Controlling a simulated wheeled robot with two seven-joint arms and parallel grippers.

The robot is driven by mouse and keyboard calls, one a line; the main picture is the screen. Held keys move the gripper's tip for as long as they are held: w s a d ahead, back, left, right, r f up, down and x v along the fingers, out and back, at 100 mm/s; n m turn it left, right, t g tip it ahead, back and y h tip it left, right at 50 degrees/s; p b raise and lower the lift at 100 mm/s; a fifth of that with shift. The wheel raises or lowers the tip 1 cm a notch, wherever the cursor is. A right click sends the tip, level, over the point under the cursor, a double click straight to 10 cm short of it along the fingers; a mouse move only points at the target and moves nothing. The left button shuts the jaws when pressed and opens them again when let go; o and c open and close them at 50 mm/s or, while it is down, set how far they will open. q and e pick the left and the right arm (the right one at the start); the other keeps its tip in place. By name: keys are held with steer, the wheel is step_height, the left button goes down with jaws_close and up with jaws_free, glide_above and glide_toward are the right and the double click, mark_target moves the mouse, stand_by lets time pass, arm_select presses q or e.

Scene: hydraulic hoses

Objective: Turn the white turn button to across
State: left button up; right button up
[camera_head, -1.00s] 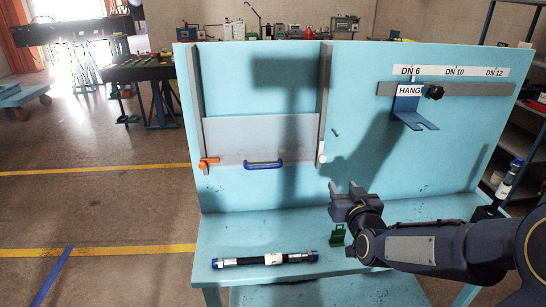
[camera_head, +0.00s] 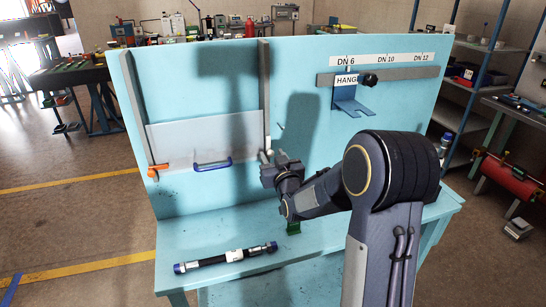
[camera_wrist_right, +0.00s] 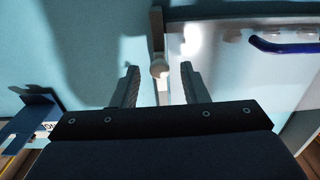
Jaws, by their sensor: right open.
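The white turn button (camera_head: 267,153) is on the lower end of the right-hand grey post of the blue panel, mostly hidden behind my right gripper in the head view. In the right wrist view the button (camera_wrist_right: 157,25) is a pale upright piece with a round knob, lengthwise along the post. My right gripper (camera_wrist_right: 161,77) is open, with one finger on each side of the knob and a gap on both sides. In the head view my right gripper (camera_head: 272,164) is close in front of the button. My left gripper is out of view.
A clear cover plate (camera_head: 200,137) with a blue handle (camera_head: 212,165) is left of the button; an orange piece (camera_head: 157,170) is at its left edge. A blue hanger bracket (camera_head: 350,100) is to the right. A hose (camera_head: 226,257) and green piece (camera_head: 293,228) are on the bench.

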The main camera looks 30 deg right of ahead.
jaws_close()
